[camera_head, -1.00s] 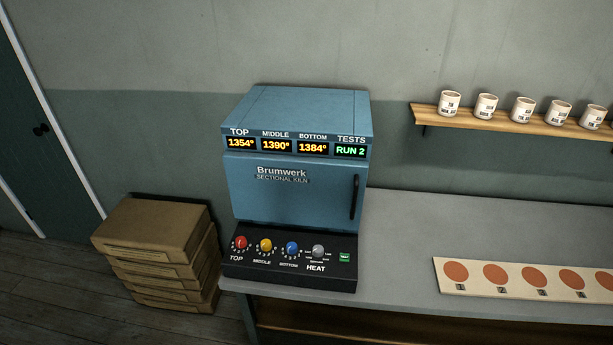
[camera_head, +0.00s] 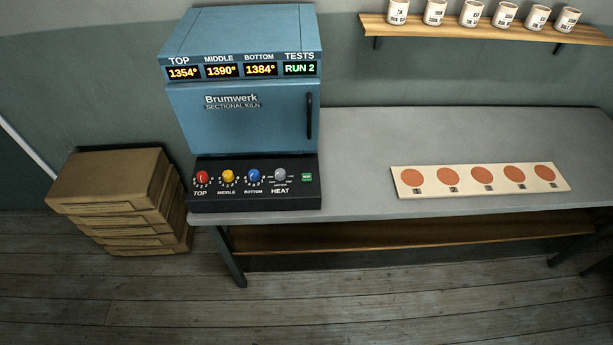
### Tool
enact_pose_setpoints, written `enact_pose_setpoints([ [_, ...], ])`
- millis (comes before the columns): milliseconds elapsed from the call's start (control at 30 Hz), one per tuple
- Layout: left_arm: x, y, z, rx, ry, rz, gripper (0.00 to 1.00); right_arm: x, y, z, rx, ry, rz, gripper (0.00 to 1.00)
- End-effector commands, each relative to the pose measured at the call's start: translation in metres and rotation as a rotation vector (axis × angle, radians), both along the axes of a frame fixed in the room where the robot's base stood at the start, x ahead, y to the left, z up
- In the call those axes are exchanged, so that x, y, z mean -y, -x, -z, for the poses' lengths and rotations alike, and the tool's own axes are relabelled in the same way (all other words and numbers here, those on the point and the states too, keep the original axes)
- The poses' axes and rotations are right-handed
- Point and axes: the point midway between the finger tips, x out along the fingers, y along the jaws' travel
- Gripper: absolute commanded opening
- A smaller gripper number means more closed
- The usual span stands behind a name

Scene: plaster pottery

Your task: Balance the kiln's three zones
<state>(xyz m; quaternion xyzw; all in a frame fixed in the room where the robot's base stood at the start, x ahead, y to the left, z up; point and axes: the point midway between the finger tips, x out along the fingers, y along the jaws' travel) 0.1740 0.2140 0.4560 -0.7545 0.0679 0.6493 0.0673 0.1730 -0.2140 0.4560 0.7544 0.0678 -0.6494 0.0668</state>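The blue Brumwerk sectional kiln (camera_head: 235,125) stands on the left end of the grey bench, its door shut, with a dark handle (camera_head: 309,116) on the right. Its displays read top 1354° (camera_head: 184,73), middle 1390° (camera_head: 222,71), bottom 1384° (camera_head: 261,70) and tests RUN 2 (camera_head: 300,69). The black panel below has a red top knob (camera_head: 202,178), a yellow middle knob (camera_head: 228,177), a blue bottom knob (camera_head: 254,175), a grey heat knob (camera_head: 280,174) and a small green button (camera_head: 307,177). The exact knob settings are too small to read. Neither gripper is in view.
A board with orange discs (camera_head: 480,188) lies on the right of the grey bench (camera_head: 365,150). Several labelled white cups (camera_head: 435,12) stand on a wall shelf (camera_head: 440,29). Stacked cardboard boxes (camera_head: 110,180) stand left of the bench. The wooden floor in front (camera_head: 300,305) is clear.

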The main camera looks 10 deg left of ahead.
Motion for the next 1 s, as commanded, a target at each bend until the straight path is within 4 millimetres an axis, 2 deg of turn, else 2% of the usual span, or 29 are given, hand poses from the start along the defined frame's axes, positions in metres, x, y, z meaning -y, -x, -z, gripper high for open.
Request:
enact_pose_setpoints([
  [67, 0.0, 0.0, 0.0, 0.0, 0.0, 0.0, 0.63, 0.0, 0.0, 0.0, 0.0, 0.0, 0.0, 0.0],
  [100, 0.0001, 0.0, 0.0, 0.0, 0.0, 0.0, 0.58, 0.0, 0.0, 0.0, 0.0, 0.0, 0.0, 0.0],
  [333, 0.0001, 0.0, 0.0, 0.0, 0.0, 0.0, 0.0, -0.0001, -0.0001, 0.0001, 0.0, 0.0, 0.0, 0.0],
  [1000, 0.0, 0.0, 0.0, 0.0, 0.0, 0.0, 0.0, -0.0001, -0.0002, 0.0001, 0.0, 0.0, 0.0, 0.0],
])
